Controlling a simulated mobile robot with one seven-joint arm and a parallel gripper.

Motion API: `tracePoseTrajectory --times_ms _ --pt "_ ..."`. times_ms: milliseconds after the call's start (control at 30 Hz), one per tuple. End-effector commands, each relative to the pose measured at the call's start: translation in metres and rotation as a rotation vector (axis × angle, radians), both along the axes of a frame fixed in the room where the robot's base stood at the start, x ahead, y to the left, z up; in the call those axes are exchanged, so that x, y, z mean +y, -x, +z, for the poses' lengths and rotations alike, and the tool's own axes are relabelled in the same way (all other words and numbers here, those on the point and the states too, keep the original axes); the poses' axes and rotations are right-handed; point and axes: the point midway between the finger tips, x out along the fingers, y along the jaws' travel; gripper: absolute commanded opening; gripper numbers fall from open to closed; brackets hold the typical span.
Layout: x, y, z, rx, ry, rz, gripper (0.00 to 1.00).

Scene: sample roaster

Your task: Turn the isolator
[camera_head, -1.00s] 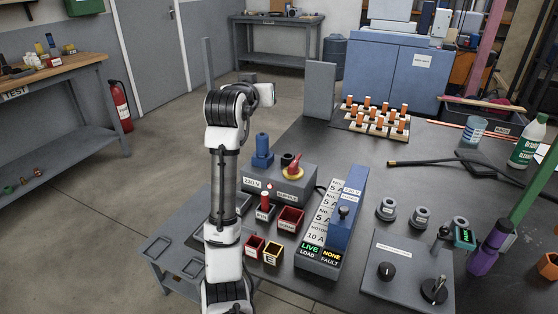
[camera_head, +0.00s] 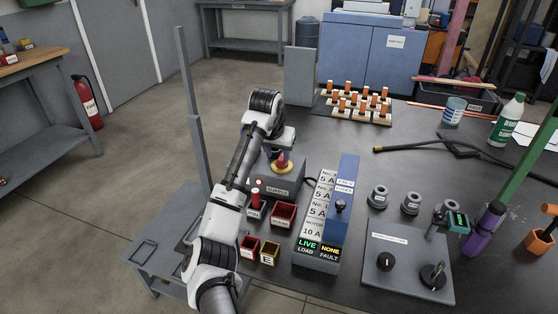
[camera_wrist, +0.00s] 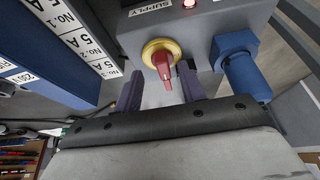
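The isolator is a red rotary handle on a yellow collar, on the grey supply box. It shows in the head view (camera_head: 282,163) and in the wrist view (camera_wrist: 163,62). In the wrist view my gripper (camera_wrist: 161,88) has two purple fingers spread apart. The red handle's lower end appears between them, with a gap on each side; touching nothing that I can see.
A blue plug (camera_wrist: 240,66) sits close beside the isolator. The blue-and-grey breaker panel (camera_head: 332,215) stands to the right, showing LIVE and NONE. Small red bins (camera_head: 283,214) sit in front. A grey post (camera_head: 195,110) rises left of the arm.

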Motion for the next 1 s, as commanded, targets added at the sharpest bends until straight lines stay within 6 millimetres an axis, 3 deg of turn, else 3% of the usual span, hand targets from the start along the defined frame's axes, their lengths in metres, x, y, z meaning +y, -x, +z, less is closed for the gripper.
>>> tracePoseTrajectory --times_ms 100,300,700,1000 --pt "-0.002 -0.008 -0.021 0.002 0.000 0.001 0.40" --pt "-0.005 -0.017 -0.044 0.000 0.000 0.001 0.40" --pt "-0.006 -0.020 -0.051 -0.002 0.001 0.000 0.40" --pt "-0.006 -0.020 -0.050 -0.002 0.001 0.000 0.01"
